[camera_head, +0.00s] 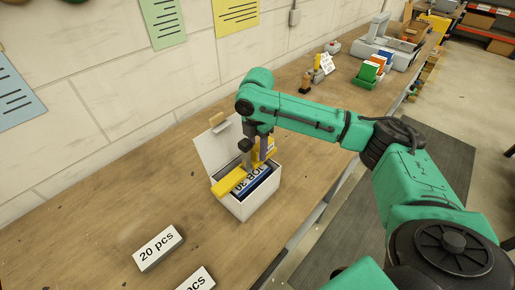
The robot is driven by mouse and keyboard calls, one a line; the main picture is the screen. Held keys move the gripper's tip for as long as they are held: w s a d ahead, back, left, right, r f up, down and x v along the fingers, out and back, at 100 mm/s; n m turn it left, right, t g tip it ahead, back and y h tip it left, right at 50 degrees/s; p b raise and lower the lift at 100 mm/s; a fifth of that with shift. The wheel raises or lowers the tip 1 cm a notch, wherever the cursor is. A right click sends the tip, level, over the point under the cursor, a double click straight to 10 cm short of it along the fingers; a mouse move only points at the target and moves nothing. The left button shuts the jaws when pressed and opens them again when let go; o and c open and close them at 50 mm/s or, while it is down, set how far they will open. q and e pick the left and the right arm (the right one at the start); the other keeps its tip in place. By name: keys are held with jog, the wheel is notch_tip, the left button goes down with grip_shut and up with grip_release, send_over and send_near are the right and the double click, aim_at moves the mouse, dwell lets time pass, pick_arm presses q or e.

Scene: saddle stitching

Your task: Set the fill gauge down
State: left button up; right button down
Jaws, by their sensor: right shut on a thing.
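The yellow fill gauge (227,183) lies over the open white box (243,211), its left end sticking out past the box's left rim. My right gripper (253,163) points down over the box and is shut on the gauge. Blue and dark booklets (259,188) with white lettering sit inside the box under it. Whether the gauge rests on the rim or hangs just above it I cannot tell. The fingertips are partly hidden against the box. My left gripper is not in view.
The box's raised lid flap (216,148) stands behind it. A green holder (367,79) with coloured cards is farther back. The table left of the box is clear.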

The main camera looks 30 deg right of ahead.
jog(key=shift+w+f, duration=0.1)
jog(key=shift+f, duration=0.1)
jog(key=shift+c, duration=2.4)
grip_release()
jog(key=shift+r, duration=0.3)
notch_tip(320, 180, up, 9)
jog(key=b, duration=0.2)
jog(key=shift+a+r+b, duration=0.1)
jog(key=shift+r+b, duration=0.05)
jog(key=shift+b, duration=0.15)
notch_tip(320, 180, up, 3)
jog(key=shift+f+p, duration=0.15)
jog(key=shift+p, duration=0.3)
